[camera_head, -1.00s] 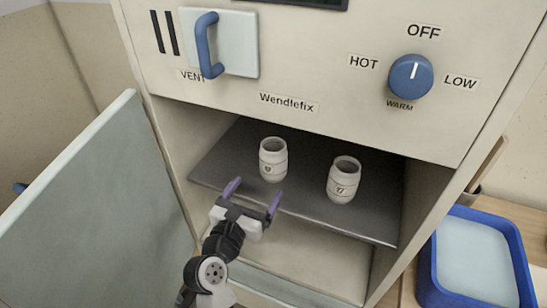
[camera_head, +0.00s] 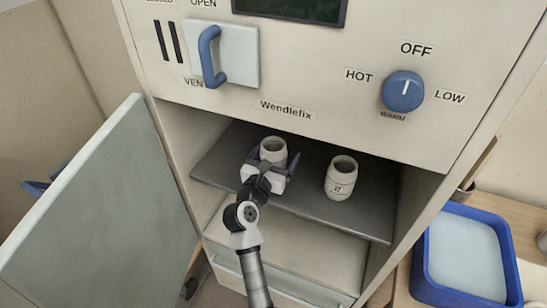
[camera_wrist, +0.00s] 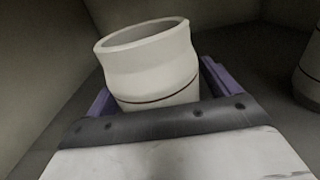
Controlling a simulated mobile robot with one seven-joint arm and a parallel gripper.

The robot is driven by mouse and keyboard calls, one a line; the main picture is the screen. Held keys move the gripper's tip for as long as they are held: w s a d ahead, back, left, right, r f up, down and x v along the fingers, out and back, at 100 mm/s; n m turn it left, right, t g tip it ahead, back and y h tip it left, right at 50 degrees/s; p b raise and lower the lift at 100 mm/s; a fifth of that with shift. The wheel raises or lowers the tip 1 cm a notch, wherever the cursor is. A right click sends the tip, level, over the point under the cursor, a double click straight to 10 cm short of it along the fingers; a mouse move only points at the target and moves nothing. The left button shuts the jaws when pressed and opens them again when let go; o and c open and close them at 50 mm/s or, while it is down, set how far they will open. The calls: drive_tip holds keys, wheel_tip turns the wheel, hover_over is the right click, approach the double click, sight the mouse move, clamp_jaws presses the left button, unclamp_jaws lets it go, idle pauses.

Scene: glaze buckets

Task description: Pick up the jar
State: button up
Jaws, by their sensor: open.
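Two pale open-topped jars stand on the dark shelf (camera_head: 220,165) inside the kiln-like cabinet. The left jar (camera_head: 273,150) is upright, with its lower part hidden behind my gripper in the head view. The right jar (camera_head: 341,178) stands apart from it and bears a small dark mark. My gripper (camera_head: 271,163) is open, with its purple fingers on either side of the left jar. In the wrist view the left jar (camera_wrist: 150,65) rises between the fingers, its base hidden by the gripper body. Whether the fingers touch it I cannot tell.
The right jar's edge (camera_wrist: 309,70) shows at the right of the wrist view. The cabinet door (camera_head: 105,215) hangs open at the left. The cabinet front with handle and knob (camera_head: 403,91) overhangs the shelf. A blue tray (camera_head: 429,262) sits outside at the right.

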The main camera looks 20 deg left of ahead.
drive_tip(key=c, duration=1.3)
